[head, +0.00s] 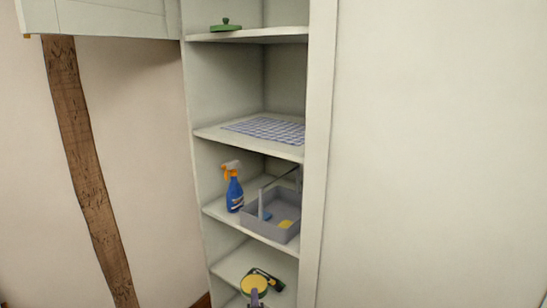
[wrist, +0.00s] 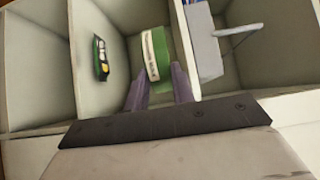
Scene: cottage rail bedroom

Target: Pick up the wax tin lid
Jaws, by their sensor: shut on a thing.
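The wax tin lid (head: 252,283) shows in the head view as a yellow round face with a dark rim, low in the cupboard. In the wrist view, a green round thing with a pale lettered band (wrist: 158,53) sits at the fingertips; I take it for the same lid. My gripper (wrist: 160,92) is shut on it, with one finger on each side. In the head view, a grey finger of my gripper (head: 256,297) overlaps its near edge. I cannot tell whether it touches the shelf or whether a tin is under it.
A dark, yellow-marked item (head: 268,280) lies close beside it, also in the wrist view (wrist: 100,57). The shelf above holds a grey caddy (head: 262,226) and a blue spray bottle (head: 235,194). Higher are a checked cloth (head: 266,129) and a green knobbed thing (head: 226,27).

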